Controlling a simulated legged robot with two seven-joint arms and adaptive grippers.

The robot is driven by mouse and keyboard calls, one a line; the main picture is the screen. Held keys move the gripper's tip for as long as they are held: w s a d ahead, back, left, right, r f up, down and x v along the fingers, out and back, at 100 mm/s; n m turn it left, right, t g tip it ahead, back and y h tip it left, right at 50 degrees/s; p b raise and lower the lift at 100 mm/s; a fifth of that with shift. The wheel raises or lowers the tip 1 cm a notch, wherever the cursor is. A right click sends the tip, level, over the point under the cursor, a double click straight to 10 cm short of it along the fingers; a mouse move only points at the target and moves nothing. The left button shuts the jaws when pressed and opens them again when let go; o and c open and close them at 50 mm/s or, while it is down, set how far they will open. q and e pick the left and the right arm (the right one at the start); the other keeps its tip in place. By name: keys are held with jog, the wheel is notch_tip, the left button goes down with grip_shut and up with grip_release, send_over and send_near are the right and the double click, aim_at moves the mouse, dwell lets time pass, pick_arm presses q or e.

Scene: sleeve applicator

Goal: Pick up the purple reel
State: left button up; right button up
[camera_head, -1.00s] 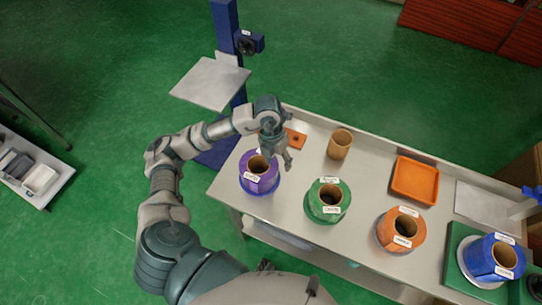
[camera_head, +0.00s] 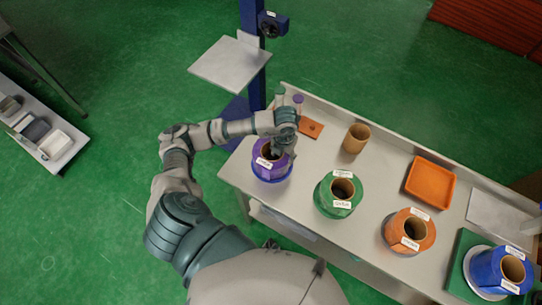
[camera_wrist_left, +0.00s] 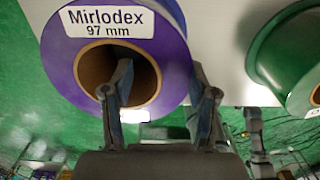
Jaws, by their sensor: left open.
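The purple reel (camera_head: 262,171) stands at the left end of the bench, with a brown core and a white label. In the left wrist view the purple reel (camera_wrist_left: 178,48) fills the upper left, its label reading "Mirlodex 97 mm". My left gripper (camera_head: 282,148) is open at the reel's right side. In the wrist view the left gripper (camera_wrist_left: 163,80) has one finger in front of or inside the core opening and the other by the outer right edge. I cannot tell whether either finger touches the reel. My right gripper is not in view.
A green reel (camera_head: 325,198), orange reel (camera_head: 395,231) and blue reel (camera_head: 487,268) stand in a row to the right. Behind them are a cardboard tube (camera_head: 356,139) and an orange tray (camera_head: 430,184). A blue post with a grey plate (camera_head: 230,62) stands behind the bench.

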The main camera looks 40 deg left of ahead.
pick_arm(q)
jog(key=f, duration=0.2)
jog(key=d+f, duration=0.1)
jog(key=f, duration=0.1)
jog(key=shift+d+f, duration=0.1)
jog(key=shift+d, duration=0.1)
jog(key=shift+s+d, duration=0.1)
jog(key=shift+d, duration=0.2)
jog(key=shift+c, duration=1.2)
jog(key=shift+a, duration=0.1)
jog(key=c, duration=0.4)
jog(key=shift+a, duration=0.2)
jog(key=c, duration=0.4)
jog(key=shift+a, duration=0.25)
grip_shut()
jog(key=shift+d, duration=0.2)
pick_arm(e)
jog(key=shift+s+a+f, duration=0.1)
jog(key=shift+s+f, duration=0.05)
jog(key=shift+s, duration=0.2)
